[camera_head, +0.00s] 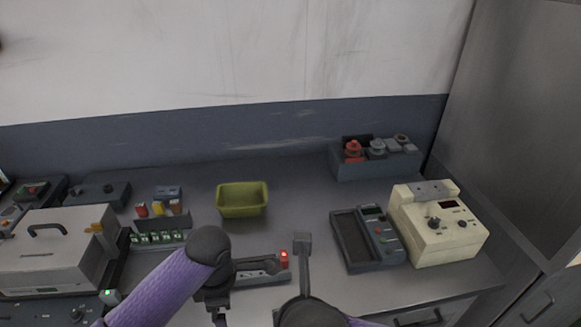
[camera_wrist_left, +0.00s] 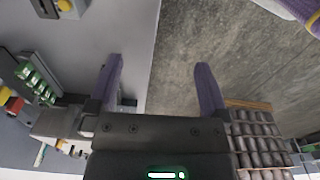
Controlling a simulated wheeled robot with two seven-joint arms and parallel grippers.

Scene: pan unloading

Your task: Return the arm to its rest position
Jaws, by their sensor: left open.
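My left gripper (camera_wrist_left: 160,64) shows in the left wrist view with its two purple fingers spread apart and nothing between them. It is over the table's edge, with tabletop to the left and grey floor to the right. In the head view my purple left arm (camera_head: 172,287) comes in from the lower left, its dark joint in front of the table's near part. Its fingers cannot be made out there. No fingers of my right gripper can be made out. No pan can be clearly identified.
The grey table (camera_head: 300,205) holds an olive bin (camera_head: 242,210), a cream device (camera_head: 440,238), a dark tray device (camera_head: 352,240), a box of knobs (camera_head: 375,168) and a grey case (camera_head: 50,255). A rack with green parts (camera_head: 158,238) stands near the left arm.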

